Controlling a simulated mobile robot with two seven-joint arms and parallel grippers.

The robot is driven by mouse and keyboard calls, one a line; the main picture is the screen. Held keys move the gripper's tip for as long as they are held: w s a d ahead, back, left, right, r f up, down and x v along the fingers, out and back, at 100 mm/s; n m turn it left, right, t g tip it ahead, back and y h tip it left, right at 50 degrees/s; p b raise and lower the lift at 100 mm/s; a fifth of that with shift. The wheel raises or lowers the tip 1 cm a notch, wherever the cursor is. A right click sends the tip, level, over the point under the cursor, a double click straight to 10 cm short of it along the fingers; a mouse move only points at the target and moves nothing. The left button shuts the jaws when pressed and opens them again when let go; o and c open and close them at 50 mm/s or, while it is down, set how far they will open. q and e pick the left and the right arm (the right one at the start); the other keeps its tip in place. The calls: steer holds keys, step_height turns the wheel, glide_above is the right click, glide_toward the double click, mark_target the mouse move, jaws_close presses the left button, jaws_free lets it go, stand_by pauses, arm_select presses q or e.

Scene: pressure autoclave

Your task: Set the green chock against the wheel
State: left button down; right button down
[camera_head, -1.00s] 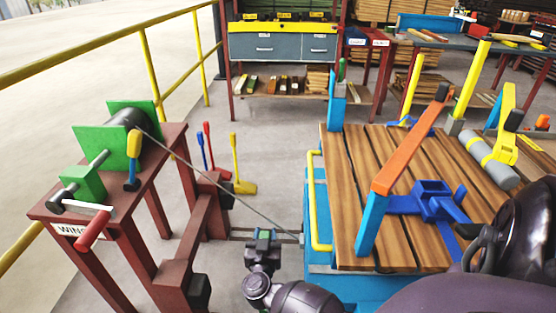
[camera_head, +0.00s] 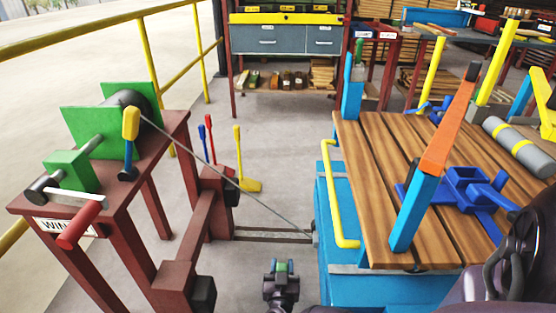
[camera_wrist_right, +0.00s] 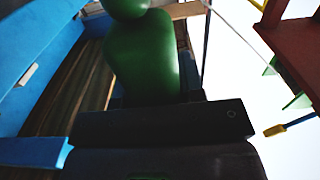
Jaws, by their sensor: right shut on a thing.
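My right gripper (camera_head: 281,268) is low in the middle of the head view, left of the blue cart (camera_head: 325,215). It is shut on a green thing, taken to be the green chock (camera_head: 281,267), of which only a small patch shows there. In the right wrist view the chock (camera_wrist_right: 145,55) is a large rounded green shape with a knob-like top, rising beyond the dark gripper body. Its lower part is hidden. The cart's blue side also shows in the wrist view (camera_wrist_right: 45,50). I cannot make out a wheel in either view. My left gripper is not in view.
A red winch stand (camera_head: 150,205) with a green winch stands at the left. Its cable (camera_head: 205,155) slants down to the cart, above a low beam (camera_head: 270,235). A yellow handle (camera_head: 338,200) sticks out from the cart. Bare floor (camera_head: 285,150) lies between stand and cart.

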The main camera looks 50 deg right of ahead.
step_height(320, 180, down, 3)
steer(key=shift+f+b, duration=0.2)
steer(key=shift+b, duration=0.7)
steer(key=shift+f, duration=0.35)
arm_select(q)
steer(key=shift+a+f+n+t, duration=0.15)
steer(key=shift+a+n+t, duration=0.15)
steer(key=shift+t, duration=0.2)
arm_select(e)
steer(key=shift+w, duration=0.15)
arm_select(q)
steer(key=shift+b, duration=0.3)
arm_select(e)
steer(key=shift+f, duration=0.1)
steer(key=c, duration=0.7)
jaws_free()
steer(key=shift+f, duration=0.1)
steer(key=shift+c, duration=0.2)
